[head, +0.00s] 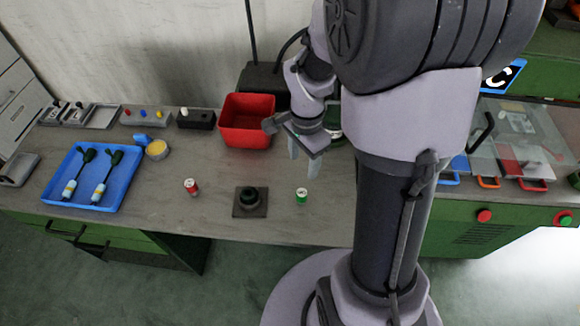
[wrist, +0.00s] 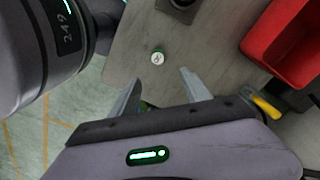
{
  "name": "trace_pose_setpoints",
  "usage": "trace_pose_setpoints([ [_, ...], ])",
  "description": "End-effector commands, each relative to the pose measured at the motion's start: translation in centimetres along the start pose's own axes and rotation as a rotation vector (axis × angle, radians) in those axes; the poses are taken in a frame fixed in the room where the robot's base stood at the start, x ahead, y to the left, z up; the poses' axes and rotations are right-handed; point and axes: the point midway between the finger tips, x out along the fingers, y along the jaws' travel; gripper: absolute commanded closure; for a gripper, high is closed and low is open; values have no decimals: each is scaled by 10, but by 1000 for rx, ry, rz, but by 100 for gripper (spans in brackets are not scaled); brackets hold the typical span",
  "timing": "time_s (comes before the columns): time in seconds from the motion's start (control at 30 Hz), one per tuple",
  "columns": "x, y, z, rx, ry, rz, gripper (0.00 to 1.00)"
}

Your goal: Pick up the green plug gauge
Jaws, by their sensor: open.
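The green plug gauge (head: 301,196) is a small green cylinder with a pale top. It stands upright on the grey workbench, right of the dark square block. In the wrist view the gauge (wrist: 158,58) shows its pale round top, ahead of the fingertips and roughly between their lines. My gripper (head: 303,167) hangs above the bench, behind the gauge in the head view. The fingers are apart from the gauge.
A red cylinder (head: 191,187) stands left of the dark square block (head: 250,203) with its round socket. A red bin (head: 247,121) is at the back. A blue tray (head: 126,195) with two dark-handled tools lies left. The bench around the gauge is clear.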

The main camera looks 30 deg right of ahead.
Motion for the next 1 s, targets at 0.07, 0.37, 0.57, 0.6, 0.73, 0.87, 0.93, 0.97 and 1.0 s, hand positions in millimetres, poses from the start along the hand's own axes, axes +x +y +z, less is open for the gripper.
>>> trace_pose_setpoints([
  [0.07, 33, 2, 1, -1, -3, 5, 44],
  [0.37, 100, 1, 1, -4, -1, 2, 44],
  [0.57, 121, 1, 2, -3, -1, 1, 44],
  [0.6, 130, 2, 2, -3, -2, 2, 44],
  [0.73, 154, 2, 3, -5, -2, 3, 44],
  [0.87, 154, 1, 2, -5, 0, 0, 44],
  [0.93, 153, 1, 2, -4, 0, 0, 44],
  [0.97, 153, 1, 2, -5, 0, 0, 48],
  [1.0, 153, 1, 2, -4, 0, 0, 56],
])
